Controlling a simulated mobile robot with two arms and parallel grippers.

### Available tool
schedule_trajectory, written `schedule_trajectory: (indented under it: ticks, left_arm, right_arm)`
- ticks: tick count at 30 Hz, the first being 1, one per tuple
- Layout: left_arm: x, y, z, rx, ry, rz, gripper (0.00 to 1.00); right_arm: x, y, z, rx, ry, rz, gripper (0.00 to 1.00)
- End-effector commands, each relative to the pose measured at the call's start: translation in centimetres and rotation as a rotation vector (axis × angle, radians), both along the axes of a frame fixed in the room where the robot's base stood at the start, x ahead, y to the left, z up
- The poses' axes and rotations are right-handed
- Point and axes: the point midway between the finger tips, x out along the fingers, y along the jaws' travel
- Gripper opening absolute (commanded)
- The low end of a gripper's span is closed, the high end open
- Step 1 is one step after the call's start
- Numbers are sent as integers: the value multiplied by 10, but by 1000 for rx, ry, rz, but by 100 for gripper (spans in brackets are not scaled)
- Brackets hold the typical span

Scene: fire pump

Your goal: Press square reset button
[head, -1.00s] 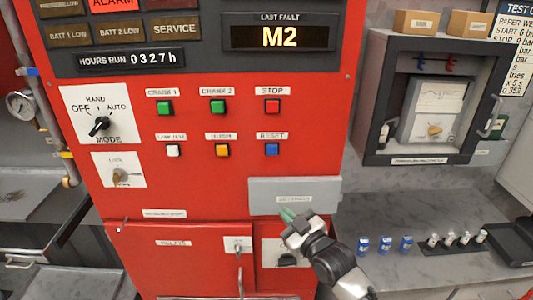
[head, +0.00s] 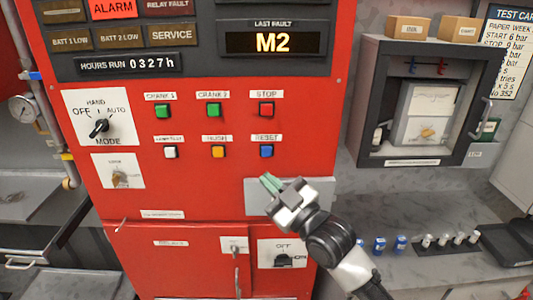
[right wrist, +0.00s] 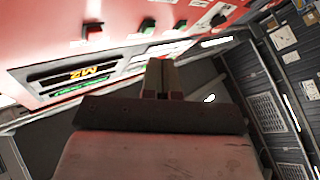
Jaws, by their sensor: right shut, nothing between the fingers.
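The square blue reset button (head: 266,151) sits on the red panel under a RESET label, below the red stop button (head: 266,110). My right gripper (head: 270,183) is shut and empty, a short way below the reset button in the head view, in front of the grey settings plate (head: 255,200). Its greenish fingertips point up and left toward the panel. In the right wrist view the closed fingers (right wrist: 160,75) show near the middle, with the panel beyond them. I cannot tell how far the fingertips stand from the panel. My left gripper is not in view.
Other buttons lie close by: the yellow one (head: 218,151), the white one (head: 171,152) and two green ones. A mode knob (head: 99,127) is at left. A grey open cabinet (head: 357,100) hangs at right above a counter with small bottles.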

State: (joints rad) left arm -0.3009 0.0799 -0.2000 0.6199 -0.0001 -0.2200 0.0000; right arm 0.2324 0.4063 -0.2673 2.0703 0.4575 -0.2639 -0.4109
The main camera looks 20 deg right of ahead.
Motion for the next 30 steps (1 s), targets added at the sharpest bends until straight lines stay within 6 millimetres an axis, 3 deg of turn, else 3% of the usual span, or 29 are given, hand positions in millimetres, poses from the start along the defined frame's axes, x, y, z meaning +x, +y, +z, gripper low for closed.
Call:
schedule_trajectory:
  ticks: [18,30]
  left_arm:
    - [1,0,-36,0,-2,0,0]
    - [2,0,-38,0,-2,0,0]
  right_arm:
    - [72,-21,-2,-2,-2,0,0]
    - [82,-24,0,0,1,0,0]
